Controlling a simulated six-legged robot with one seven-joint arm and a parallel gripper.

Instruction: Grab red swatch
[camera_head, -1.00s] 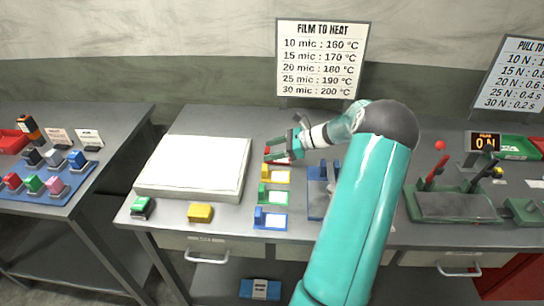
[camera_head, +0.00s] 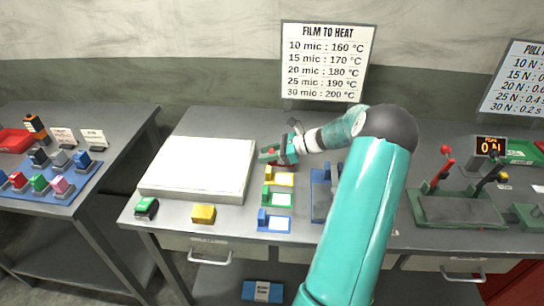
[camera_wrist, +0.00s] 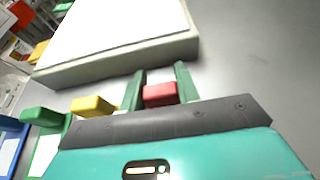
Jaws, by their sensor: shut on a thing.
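The red swatch's grip block (camera_wrist: 160,94) sits between the two green fingers of my gripper (camera_wrist: 160,84) in the wrist view. My gripper is shut on it. In the head view my gripper (camera_head: 270,156) is just right of the white slab's right edge, behind the yellow swatch. Only a little red (camera_head: 271,152) shows there. The rest of the red swatch is hidden by my gripper, so I cannot tell whether it touches the table.
A yellow swatch (camera_head: 280,178), a green swatch (camera_head: 277,198) and a blue swatch (camera_head: 274,220) lie in a row in front. The white slab (camera_head: 200,165) is close on the left. A blue device (camera_head: 322,195) stands to the right.

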